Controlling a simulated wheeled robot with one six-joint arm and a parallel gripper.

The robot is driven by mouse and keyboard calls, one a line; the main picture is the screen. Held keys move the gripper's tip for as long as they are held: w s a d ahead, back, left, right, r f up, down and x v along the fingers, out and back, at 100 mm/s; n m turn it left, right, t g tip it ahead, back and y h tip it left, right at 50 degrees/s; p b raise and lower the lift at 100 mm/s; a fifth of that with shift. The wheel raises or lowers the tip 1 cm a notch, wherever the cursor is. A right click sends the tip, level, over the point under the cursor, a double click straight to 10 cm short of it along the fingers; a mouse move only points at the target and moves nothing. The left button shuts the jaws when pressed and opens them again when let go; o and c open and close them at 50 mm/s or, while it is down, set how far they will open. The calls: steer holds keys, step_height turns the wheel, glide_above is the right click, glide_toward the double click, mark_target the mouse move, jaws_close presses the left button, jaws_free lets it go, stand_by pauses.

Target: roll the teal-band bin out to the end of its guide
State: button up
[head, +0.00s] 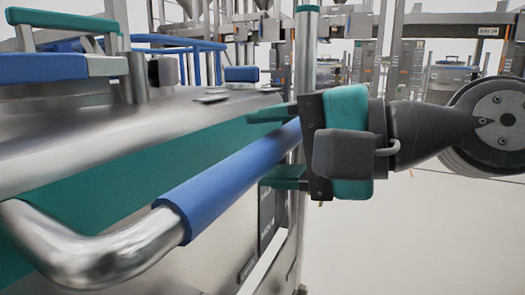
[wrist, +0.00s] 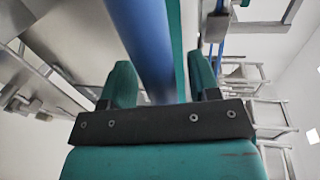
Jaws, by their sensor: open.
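The teal-band bin (head: 120,185) is a large metal body with a wide teal stripe, filling the left of the head view. A steel push handle with a blue sleeve (head: 215,180) runs along its side. My gripper (head: 258,150) is open, with one teal finger above the blue sleeve and one below, near its far end. In the wrist view the blue sleeve (wrist: 143,40) runs between the two fingers of my gripper (wrist: 162,80). The fingers are apart, with a gap on the right side of the sleeve. Whether the sleeve touches the palm cannot be told.
A vertical steel post (head: 306,55) stands just behind my gripper. Blue rails (head: 180,45) and a teal handle (head: 65,20) stand above the bin. More metal frames and machines fill the background. Pale open floor (head: 430,235) lies at the right.

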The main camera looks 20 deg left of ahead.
steer(key=shift+a+f, duration=0.1)
steer(key=shift+a, duration=0.55)
jaws_close()
steer(key=shift+d+p, duration=0.3)
steer(key=shift+d, duration=0.1)
steer(key=shift+d+f, duration=0.1)
steer(key=shift+d, duration=0.25)
steer(key=shift+c, duration=0.7)
jaws_free()
steer(key=shift+o, duration=0.7)
